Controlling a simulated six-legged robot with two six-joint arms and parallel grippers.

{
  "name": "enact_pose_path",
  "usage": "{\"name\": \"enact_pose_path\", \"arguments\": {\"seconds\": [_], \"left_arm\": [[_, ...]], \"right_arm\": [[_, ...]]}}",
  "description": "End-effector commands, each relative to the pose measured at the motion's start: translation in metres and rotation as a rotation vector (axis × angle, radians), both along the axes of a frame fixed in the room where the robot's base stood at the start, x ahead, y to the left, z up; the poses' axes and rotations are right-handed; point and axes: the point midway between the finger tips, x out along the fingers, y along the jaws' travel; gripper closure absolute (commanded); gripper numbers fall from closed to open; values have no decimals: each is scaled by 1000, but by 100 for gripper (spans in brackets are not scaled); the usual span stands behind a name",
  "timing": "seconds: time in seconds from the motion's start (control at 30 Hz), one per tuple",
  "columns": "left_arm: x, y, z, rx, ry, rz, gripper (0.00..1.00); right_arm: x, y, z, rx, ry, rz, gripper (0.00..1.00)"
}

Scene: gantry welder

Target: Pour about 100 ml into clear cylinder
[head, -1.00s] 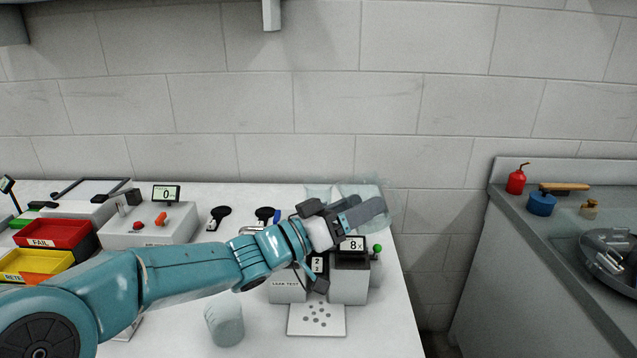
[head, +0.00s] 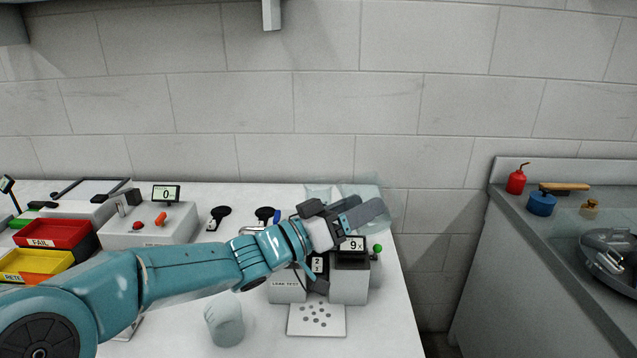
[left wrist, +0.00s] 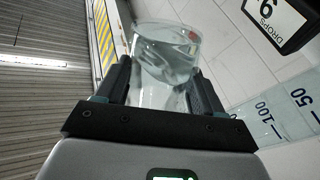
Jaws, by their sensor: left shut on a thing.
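My left gripper (head: 366,212) is shut on a clear vessel (head: 372,195), held up over the right end of the table. In the left wrist view, this vessel (left wrist: 165,60) sits between the two fingers and looks tilted, with what looks like clear liquid inside. A clear cylinder (left wrist: 278,118) with marks 50 and 100 shows at the right of that view; its liquid level cannot be told. In the head view, a clear top (head: 318,192) behind my gripper may be this cylinder, mostly hidden by my arm. My right gripper is not in view.
A drop counter display (head: 353,245) reads 9, on a grey box under my gripper. A translucent cup (head: 225,322) stands near the front. A white plate with holes (head: 316,320) lies beside it. Red (head: 53,234) and yellow (head: 24,264) bins are at left.

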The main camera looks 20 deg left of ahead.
Motion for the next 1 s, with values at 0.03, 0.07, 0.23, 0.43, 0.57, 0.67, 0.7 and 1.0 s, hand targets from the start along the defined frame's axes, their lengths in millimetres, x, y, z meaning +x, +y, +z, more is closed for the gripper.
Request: {"name": "enact_pose_path", "arguments": {"seconds": [0.03, 0.07, 0.23, 0.43, 0.57, 0.67, 0.7, 1.0], "left_arm": [[-1, -2, -1, 19, -9, -1, 72], [-2, -4, -2, 38, -18, -1, 72], [-7, -16, -11, 205, -93, -2, 72], [-12, -27, -21, 389, -175, -2, 72], [-13, -30, -24, 441, -198, -1, 72], [-13, -30, -25, 450, -201, -1, 72], [-13, -30, -25, 450, -202, -1, 72], [-13, -30, -25, 448, -201, -1, 72]], "right_arm": [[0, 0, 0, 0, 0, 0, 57], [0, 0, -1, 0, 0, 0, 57], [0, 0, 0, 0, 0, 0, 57], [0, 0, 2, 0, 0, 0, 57], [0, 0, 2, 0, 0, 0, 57], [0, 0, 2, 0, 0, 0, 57], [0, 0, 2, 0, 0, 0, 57], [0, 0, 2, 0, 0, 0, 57]]}}
